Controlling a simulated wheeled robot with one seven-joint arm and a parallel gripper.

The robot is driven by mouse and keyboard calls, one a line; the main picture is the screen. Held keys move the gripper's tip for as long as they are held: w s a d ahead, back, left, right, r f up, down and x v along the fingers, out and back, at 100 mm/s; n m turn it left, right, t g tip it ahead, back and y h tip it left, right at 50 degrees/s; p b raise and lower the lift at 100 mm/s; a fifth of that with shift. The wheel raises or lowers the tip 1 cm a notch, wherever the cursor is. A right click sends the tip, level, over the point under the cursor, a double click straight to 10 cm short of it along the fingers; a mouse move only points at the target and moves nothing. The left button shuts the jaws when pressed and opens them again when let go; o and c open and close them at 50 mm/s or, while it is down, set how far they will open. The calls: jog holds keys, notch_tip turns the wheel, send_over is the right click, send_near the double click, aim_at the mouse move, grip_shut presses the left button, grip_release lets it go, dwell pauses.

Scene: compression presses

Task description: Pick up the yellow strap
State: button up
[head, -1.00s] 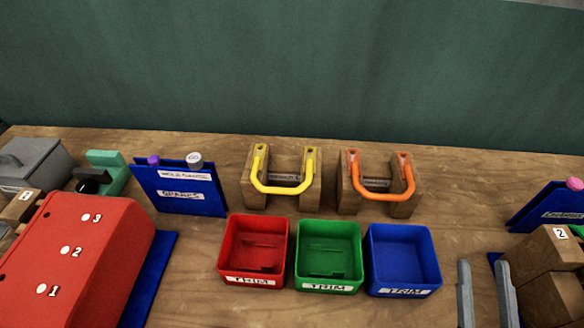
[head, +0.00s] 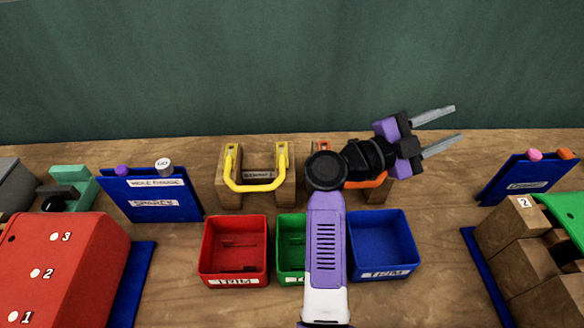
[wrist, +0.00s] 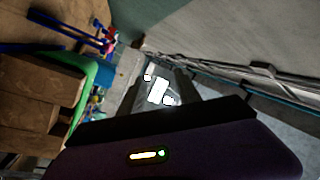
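The yellow strap (head: 256,187) is a U-shaped band hanging across the front of a wooden U-shaped block (head: 231,199) left of centre in the head view. Its two ends rest on top of the block's two uprights. My gripper (head: 457,122) is raised to the right of it, well apart, with its two grey fingers spread and pointing right. Nothing shows between the fingers. The orange strap (head: 369,182) on its own block is mostly hidden behind my arm. The wrist view does not show the yellow strap.
Red (head: 233,245), green (head: 290,240) and blue (head: 382,244) trim bins stand in front of the strap blocks; my arm covers much of the green one. A blue spares board (head: 151,196) stands left of the yellow strap. A red press (head: 62,265) fills the lower left.

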jog(key=w+a+f+y, duration=0.1)
jog(key=a+f+y, duration=0.1)
jog(key=a, duration=0.4)
jog(key=w+a+f+n+g+y, duration=0.1)
jog(key=a+f+y, duration=0.2)
jog(key=a, duration=0.3)
jog(key=w+a+f+y, duration=0.1)
jog(key=a+f+y, duration=0.1)
jog(key=a, duration=0.4)
jog(key=shift+w+a+f+n+g+y, duration=0.15)
jog(key=shift+w+a+n+g+y, duration=0.2)
jog(key=shift+y, duration=0.45)
jog(key=s+a+f+n+y, duration=0.15)
jog(key=a+y, duration=0.25)
jog(key=a, duration=0.8)
jog(key=n+g+y, duration=0.1)
jog(key=n+y, duration=0.1)
jog(key=y, duration=0.1)
send_near(249, 188)
jog(key=shift+n, duration=0.3)
jog(key=shift+p+x, duration=1.05)
jog(key=shift+x, duration=2.95)
grip_shut()
